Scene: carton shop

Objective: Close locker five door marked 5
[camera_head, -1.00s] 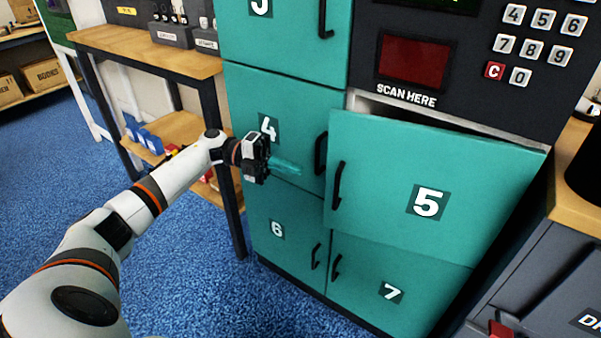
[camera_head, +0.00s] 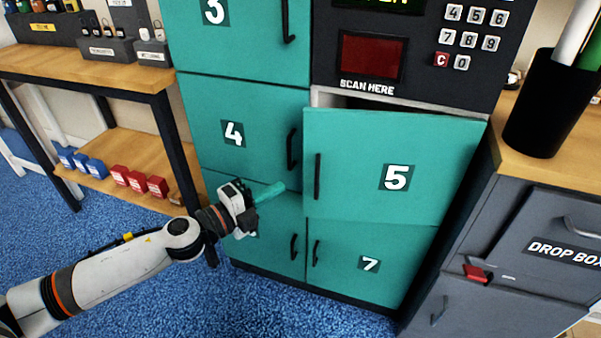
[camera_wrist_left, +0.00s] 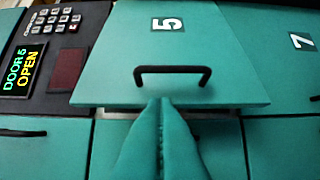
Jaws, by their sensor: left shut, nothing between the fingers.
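The teal locker five door (camera_head: 350,150), marked 5, stands slightly ajar, with a dark gap along its top edge. Its black handle (camera_head: 318,176) is on its left side. In the left wrist view the door (camera_wrist_left: 215,60) and its handle (camera_wrist_left: 172,70) lie just beyond the fingertips. My left gripper (camera_head: 280,188) is shut and empty, to the left of the door's handle edge, in front of the lockers 4 and 6. In the left wrist view its teal fingers (camera_wrist_left: 158,105) are together near the handle; I cannot tell whether they touch the door. My right gripper is not in view.
Closed locker doors 4 (camera_head: 215,120) and 7 (camera_head: 385,255) surround it. The keypad panel (camera_head: 440,60) is above; its screen (camera_wrist_left: 25,68) reads DOOR 5 OPEN. A grey drop box cabinet (camera_head: 520,220) stands right, a wooden bench (camera_head: 90,68) left. Blue floor is free in front.

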